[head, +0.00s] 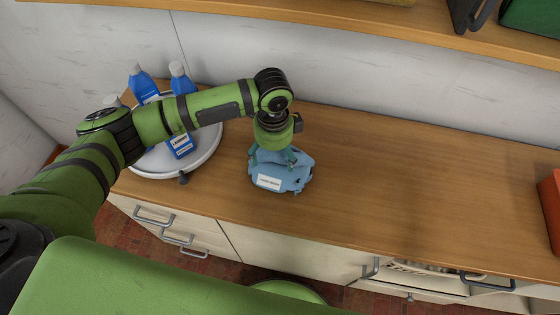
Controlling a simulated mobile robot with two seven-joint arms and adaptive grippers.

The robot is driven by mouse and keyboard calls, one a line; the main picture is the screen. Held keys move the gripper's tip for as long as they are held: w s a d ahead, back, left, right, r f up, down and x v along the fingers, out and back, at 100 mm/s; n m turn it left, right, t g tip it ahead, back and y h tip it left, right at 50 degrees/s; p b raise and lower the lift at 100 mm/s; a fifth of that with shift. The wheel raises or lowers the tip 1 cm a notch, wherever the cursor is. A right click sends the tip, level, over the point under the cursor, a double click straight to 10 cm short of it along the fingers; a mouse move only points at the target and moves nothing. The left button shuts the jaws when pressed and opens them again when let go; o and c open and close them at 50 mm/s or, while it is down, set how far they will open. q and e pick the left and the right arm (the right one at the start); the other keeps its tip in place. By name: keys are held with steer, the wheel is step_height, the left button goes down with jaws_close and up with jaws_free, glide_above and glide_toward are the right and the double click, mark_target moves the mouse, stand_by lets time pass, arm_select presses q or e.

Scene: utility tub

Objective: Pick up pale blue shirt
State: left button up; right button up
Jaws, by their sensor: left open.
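The pale blue shirt (292,177) lies in a crumpled heap on the wooden counter, with a white label on its front. My left gripper (272,158) points down directly over the shirt, at its upper left part. It is open, and its fingertips are at or in the cloth; whether they touch it is hard to tell. My arm hides part of the shirt's back side. My right gripper is not in view.
A round white tray (213,150) with several blue bottles (142,82) stands left of the shirt, partly behind my left arm. The wooden counter (420,190) is clear to the right, up to a red object (551,207). A wooden shelf (330,24) runs above along the wall.

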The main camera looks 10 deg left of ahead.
arm_select(q)
steer(key=shift+f, duration=0.35)
steer(key=c, duration=1.5)
steer(key=shift+o, duration=0.2)
steer(key=shift+r, duration=0.1)
